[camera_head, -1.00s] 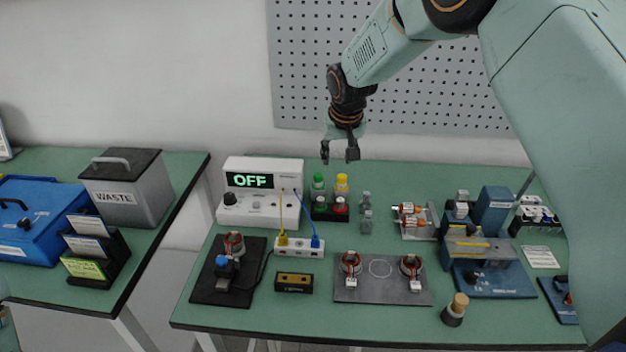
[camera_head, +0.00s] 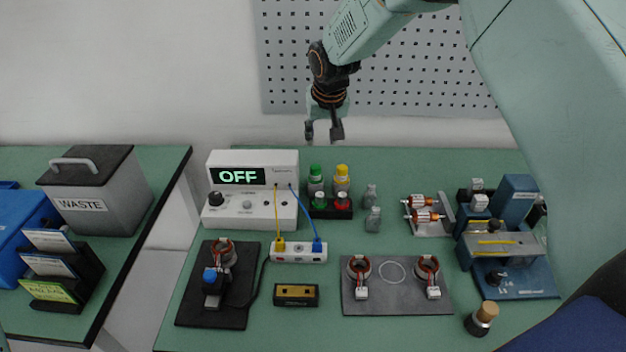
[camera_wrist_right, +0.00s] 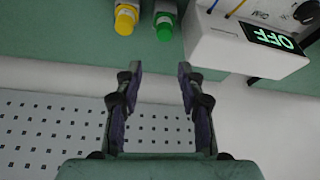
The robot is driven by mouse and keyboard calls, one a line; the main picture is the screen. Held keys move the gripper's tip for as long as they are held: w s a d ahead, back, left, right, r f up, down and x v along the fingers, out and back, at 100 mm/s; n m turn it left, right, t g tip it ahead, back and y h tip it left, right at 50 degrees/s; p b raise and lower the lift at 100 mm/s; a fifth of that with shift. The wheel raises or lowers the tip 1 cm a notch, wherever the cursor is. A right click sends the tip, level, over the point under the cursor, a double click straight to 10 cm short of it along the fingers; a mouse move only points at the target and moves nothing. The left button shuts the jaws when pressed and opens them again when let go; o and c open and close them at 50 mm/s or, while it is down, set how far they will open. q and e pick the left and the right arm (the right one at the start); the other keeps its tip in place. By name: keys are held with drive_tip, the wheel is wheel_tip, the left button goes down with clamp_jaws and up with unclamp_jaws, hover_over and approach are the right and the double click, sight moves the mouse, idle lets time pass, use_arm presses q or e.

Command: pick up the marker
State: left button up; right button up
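Several upright capped cylinders stand by a black holder (camera_head: 331,213) near the back of the table. No label shows which is the marker. My right gripper (camera_head: 323,132) is open and empty, raised behind and above them against the wall. In the right wrist view, its fingers (camera_wrist_right: 160,72) are apart, with the yellow cap (camera_wrist_right: 125,18) and green cap (camera_wrist_right: 163,27) beyond the tips. My left gripper does not show.
A white "OFF" display box (camera_head: 254,189) stands left of the holder, with yellow and blue leads to a white socket strip (camera_head: 299,252). A pegboard (camera_head: 420,70) hangs behind. Bare green table (camera_head: 330,330) lies in front.

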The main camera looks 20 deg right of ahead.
drive_tip(key=b, duration=0.4)
approach(315, 167)
wheel_tip(315, 167, down, 2)
drive_tip(key=shift+w+d+f+b, duration=0.1)
drive_tip(key=shift+d+f+b, duration=0.15)
drive_tip(key=shift+f, duration=0.2)
drive_tip(key=shift+w+d+f+b, duration=0.15)
drive_tip(key=shift+f+b, duration=0.1)
drive_tip(key=shift+f, duration=0.2)
drive_tip(key=x, duration=0.5)
drive_tip(key=shift+w+a+f, duration=0.1)
drive_tip(key=shift+w+a, duration=0.05)
drive_tip(key=shift+w, duration=0.35)
drive_tip(key=shift+w+f, duration=0.1)
drive_tip(key=shift+f, duration=0.4)
drive_tip(key=shift+w, duration=0.1)
drive_tip(key=shift+f, duration=0.1)
drive_tip(key=c, duration=0.6)
clamp_jaws()
